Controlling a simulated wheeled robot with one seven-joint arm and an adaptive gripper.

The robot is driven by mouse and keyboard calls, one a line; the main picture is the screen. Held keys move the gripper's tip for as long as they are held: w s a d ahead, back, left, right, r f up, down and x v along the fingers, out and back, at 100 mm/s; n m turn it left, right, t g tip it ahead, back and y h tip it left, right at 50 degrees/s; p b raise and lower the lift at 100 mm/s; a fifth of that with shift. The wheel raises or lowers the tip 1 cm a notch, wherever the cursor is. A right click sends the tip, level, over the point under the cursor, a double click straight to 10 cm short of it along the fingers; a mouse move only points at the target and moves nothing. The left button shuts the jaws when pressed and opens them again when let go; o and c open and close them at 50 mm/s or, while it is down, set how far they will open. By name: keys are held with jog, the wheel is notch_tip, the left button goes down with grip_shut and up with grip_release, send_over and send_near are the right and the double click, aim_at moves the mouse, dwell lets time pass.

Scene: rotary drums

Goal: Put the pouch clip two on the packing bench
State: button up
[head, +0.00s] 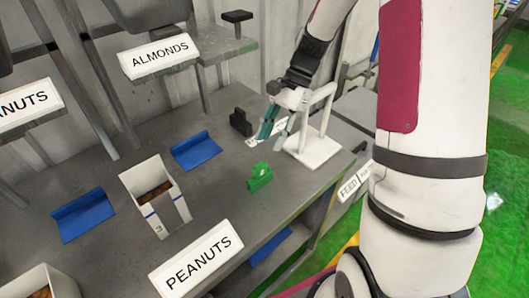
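Two clip-like blocks stand on the grey bench (215,205): a green one (260,177) near the front edge and a black one (240,123) further back. No readable number shows on either, so I cannot tell which is pouch clip two. My gripper (272,135) points down beside the white stand, right of the black block and beyond the green one. Its teal fingers look apart, with nothing visible between them. A white label lies on the bench behind the fingers, partly hidden. I cannot tell whether this surface is the packing bench.
A white stand (316,152) is close to my gripper's right. An open white box (155,195) with brown contents and blue angled plates (195,150) stand left. A PEANUTS sign (197,262) is at the front; an ALMONDS sign (160,55) hangs above. A FEED label (349,187) is right.

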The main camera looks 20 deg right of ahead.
jog(key=s+a+r+n+t+h, duration=0.25)
jog(key=s+r+n, duration=0.4)
jog(key=r, duration=0.65)
jog(key=s+r+n+t+h, duration=0.1)
jog(key=s+r+n+t, duration=0.1)
jog(key=s+n, duration=0.2)
jog(key=s+a+r+n+t+h, duration=0.1)
jog(key=s+n, duration=0.3)
jog(key=s, duration=0.5)
jog(key=shift+s+a+r+t+h, duration=0.25)
jog(key=shift+r+t+h, duration=0.25)
jog(key=shift+h, duration=0.25)
